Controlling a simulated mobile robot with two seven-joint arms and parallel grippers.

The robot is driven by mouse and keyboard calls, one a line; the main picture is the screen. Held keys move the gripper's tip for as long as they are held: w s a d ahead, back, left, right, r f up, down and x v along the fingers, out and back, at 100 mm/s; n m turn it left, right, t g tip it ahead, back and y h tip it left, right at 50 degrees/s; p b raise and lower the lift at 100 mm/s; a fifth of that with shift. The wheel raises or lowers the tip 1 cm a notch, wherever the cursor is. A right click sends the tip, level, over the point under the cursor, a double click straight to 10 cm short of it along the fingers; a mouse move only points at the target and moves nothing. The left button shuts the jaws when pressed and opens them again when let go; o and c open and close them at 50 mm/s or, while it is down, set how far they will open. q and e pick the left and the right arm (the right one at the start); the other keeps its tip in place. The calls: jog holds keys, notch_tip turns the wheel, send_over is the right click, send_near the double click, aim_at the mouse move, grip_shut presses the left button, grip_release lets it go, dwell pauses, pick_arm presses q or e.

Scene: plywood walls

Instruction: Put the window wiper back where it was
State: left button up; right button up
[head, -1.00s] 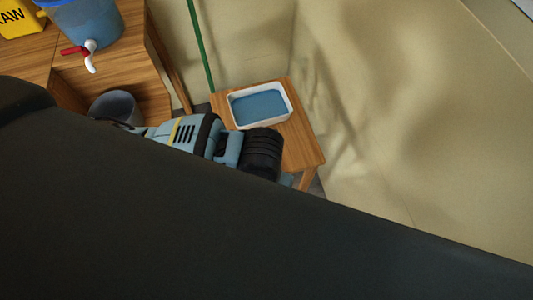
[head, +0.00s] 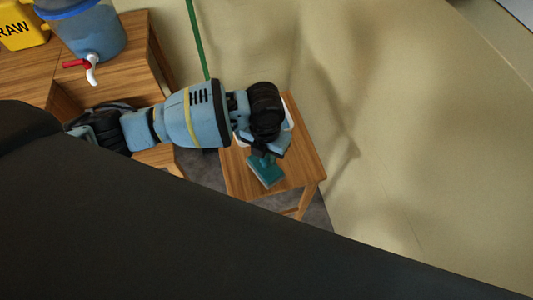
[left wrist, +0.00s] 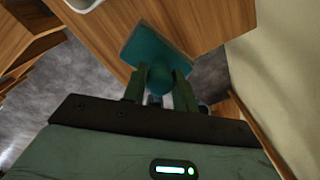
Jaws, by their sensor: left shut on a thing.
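The window wiper (head: 265,172) is a teal tool with a flat, wide head. My left gripper (head: 262,153) is shut on it, and the wiper's head sticks out beyond the fingers over the small wooden table (head: 308,165). In the left wrist view the wiper (left wrist: 152,50) shows between the fingers of the left gripper (left wrist: 158,88), with its head over the table top (left wrist: 195,22). I cannot tell whether the wiper touches the table. The white tray (head: 291,118) on the table is mostly hidden behind my left arm. My right gripper is not in view.
A wooden shelf unit (head: 135,30) at upper left bears a blue water container (head: 95,35) with a red and white tap and a yellow box (head: 22,25). A green pole (head: 196,40) stands by the wall (head: 420,120). Grey floor (head: 200,172) shows beside the table.

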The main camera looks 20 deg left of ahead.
pick_arm(q)
jog(key=shift+w+a, duration=0.25)
jog(key=shift+w, duration=0.5)
notch_tip(320, 180, down, 4)
jog(key=shift+r, duration=0.2)
jog(key=o, duration=0.9)
jog(key=shift+r, duration=0.1)
notch_tip(320, 180, up, 12)
jog(key=shift+a+f+p, duration=0.1)
jog(key=shift+a+p, duration=0.05)
jog(key=shift+p, duration=0.4)
